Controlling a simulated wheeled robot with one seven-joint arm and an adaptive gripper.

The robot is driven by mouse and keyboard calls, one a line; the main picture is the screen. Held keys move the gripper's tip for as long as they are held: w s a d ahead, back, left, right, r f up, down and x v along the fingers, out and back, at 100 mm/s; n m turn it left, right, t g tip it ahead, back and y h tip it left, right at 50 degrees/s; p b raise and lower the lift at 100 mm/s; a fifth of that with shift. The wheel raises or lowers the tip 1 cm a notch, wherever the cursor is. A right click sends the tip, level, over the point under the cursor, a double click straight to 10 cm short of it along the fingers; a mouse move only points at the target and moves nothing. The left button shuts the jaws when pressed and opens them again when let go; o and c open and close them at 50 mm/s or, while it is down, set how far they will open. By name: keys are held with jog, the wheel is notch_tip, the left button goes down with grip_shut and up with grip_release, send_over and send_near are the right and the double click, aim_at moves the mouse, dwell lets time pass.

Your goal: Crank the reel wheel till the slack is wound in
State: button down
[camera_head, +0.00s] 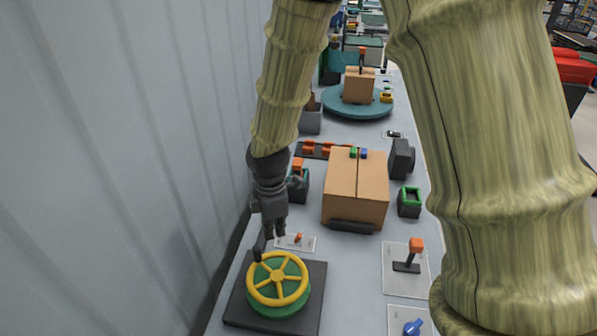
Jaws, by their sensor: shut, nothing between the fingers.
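The reel wheel (278,279) is a yellow spoked ring on a green drum, set on a dark square base (312,300) at the lower left of the bench. A dark upright crank handle (259,247) stands at the wheel's upper left rim. My gripper (275,234) is dark grey and points down just behind the wheel, close to the handle's right side. Its fingers look shut and empty. I cannot tell whether they touch the handle. No slack line is visible around the drum.
A corrugated wall (120,170) runs close along the left. A cardboard box (356,190) stands behind and right of the wheel. An orange-topped lever (410,256) and a blue knob (413,326) sit to the right. Bare bench lies between the wheel and the lever.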

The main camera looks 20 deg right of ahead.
aim_at(253, 265)
jog(key=shift+f+b, duration=1.05)
jog(key=shift+f, duration=1.8)
jog(key=shift+w+a+p, duration=0.1)
jog(key=shift+a+p, duration=0.45)
jog(key=shift+a, duration=1.3)
jog(key=shift+s+a+p, duration=0.25)
jog(key=shift+s+a, duration=0.15)
jog(key=shift+a, duration=0.45)
jog(key=shift+s+a+p, duration=0.2)
jog(key=shift+s+a, duration=0.2)
jog(key=shift+a, duration=0.4)
